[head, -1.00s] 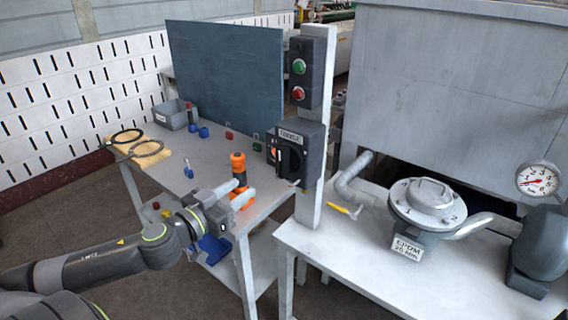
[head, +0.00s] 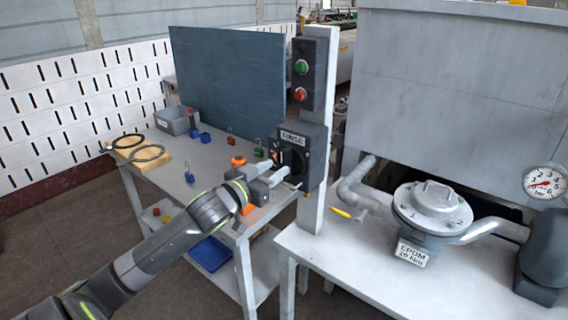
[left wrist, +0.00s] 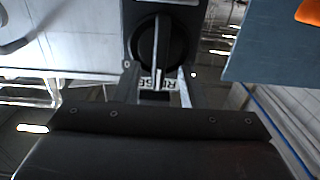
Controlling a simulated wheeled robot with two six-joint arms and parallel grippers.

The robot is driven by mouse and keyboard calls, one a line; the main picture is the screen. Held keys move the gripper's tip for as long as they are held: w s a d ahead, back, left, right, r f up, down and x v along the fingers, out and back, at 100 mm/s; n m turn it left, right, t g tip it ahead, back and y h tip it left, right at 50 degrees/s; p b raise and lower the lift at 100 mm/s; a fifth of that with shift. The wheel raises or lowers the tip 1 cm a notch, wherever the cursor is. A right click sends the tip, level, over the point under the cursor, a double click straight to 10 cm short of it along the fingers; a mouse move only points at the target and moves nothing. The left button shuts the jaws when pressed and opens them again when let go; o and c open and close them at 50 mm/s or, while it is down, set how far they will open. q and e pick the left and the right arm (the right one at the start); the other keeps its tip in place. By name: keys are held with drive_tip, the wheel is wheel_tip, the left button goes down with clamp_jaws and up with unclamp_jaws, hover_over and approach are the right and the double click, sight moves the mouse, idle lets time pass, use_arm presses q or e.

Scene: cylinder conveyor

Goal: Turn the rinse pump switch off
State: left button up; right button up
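The rinse pump switch (head: 315,158) is a dark box with a RINSE label, mounted on a light post. Its black rotary knob (left wrist: 149,42) has a bar handle that runs vertically in the left wrist view. My left gripper (head: 291,178) is right at the front of the switch. In the left wrist view, the fingers (left wrist: 157,87) are apart, one to each side of the handle's line, with the label between them. Contact with the handle cannot be told. My right gripper is not in view.
Above the switch is a box with a green and a red button (head: 300,94). An orange tool (head: 238,160) stands on the left table (head: 180,152), partly behind my arm. A round-lidded metal housing (head: 432,207) and a gauge (head: 545,182) are on the right.

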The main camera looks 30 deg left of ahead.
sight(282, 164)
use_arm(q)
drive_tip(key=shift+w+d, duration=0.15)
drive_tip(key=shift+w, duration=1.05)
drive_tip(key=shift+w+d, duration=0.1)
drive_tip(key=shift+w, duration=1.05)
clamp_jaws()
